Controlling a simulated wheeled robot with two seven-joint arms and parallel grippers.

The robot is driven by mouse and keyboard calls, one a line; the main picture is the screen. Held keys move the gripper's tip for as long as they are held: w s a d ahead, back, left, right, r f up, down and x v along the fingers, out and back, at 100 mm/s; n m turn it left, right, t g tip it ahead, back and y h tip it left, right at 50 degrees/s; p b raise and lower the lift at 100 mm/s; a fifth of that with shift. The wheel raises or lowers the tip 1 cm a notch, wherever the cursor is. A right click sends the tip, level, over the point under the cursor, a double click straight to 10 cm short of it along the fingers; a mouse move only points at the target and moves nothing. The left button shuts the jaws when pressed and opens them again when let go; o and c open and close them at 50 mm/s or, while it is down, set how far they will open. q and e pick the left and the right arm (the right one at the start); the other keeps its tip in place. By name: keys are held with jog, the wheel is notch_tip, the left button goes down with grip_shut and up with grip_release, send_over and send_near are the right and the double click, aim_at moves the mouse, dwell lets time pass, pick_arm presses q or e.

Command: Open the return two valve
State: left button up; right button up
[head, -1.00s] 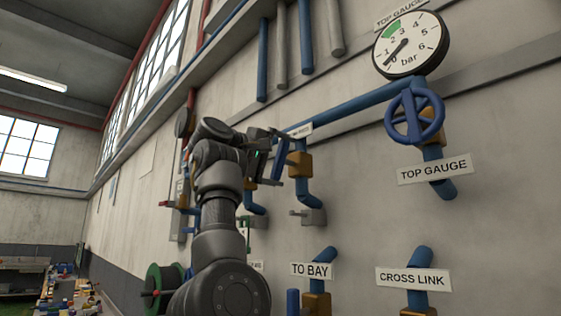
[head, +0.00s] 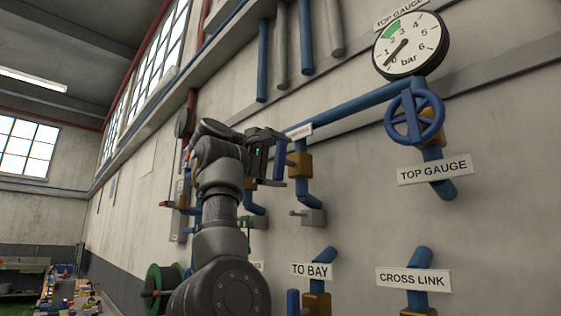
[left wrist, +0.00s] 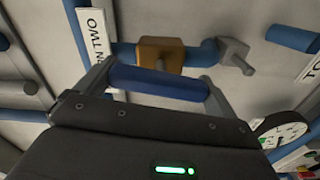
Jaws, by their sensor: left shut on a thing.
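The valve has a brass body (head: 300,164) on a blue pipe, with a blue lever handle (head: 280,160) standing about upright in the head view. My left gripper (head: 283,135) reaches it from the left. In the left wrist view the blue handle (left wrist: 158,83) lies across between the two fingers of my left gripper (left wrist: 158,88), which is shut on it. The brass body (left wrist: 160,53) shows just behind the handle. A white label (left wrist: 95,32) beside it shows letters ending in "TWO", partly cut off. My right gripper is not in view.
A blue handwheel (head: 414,117) and a pressure gauge (head: 409,45) are on the wall to the right. Labels read TOP GAUGE (head: 434,170), TO BAY (head: 311,270) and CROSS LINK (head: 413,279). A green reel (head: 163,288) is low at the left. Pipes run close around the valve.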

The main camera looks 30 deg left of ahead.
pick_arm(q)
jog(key=o, duration=0.6)
jog(key=shift+a, duration=0.15)
jog(key=shift+s+a+f+b, duration=0.1)
jog(key=shift+s+a+b, duration=0.05)
jog(key=shift+s+b, duration=0.3)
jog(key=b+v, duration=0.4)
jog(key=v, duration=0.6)
jog(key=shift+w, duration=0.1)
